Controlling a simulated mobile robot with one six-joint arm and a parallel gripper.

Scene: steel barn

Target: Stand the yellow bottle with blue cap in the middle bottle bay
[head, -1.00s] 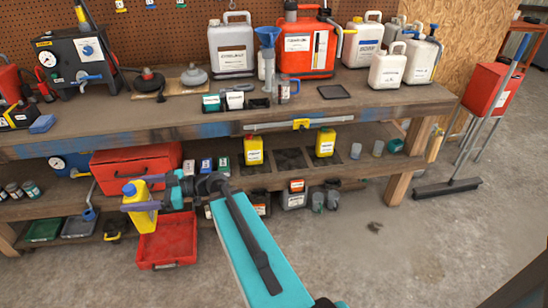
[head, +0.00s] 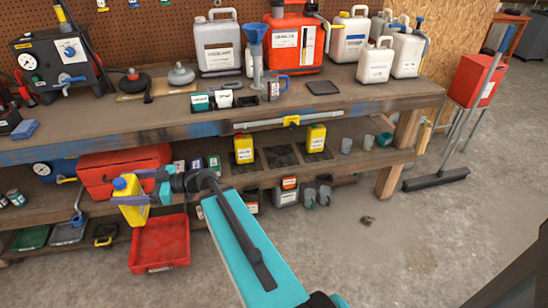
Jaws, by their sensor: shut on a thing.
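The yellow bottle with blue cap (head: 133,211) hangs upright at the left, in front of the lower shelf and beside the red toolbox. My gripper (head: 132,200) is shut around its upper body, just below the blue cap (head: 119,184). The middle bottle bay (head: 280,156) is a dark, empty recess on the lower shelf, well to the right of my gripper. A yellow bottle (head: 243,150) stands in the bay on its left and another yellow bottle (head: 316,138) in the bay on its right.
The workbench top (head: 190,110) overhangs the lower shelf. A red toolbox (head: 110,168) is behind the held bottle, and a red tray (head: 160,243) is below it. Grey cups (head: 346,145) stand right of the bays. The concrete floor at right is mostly clear.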

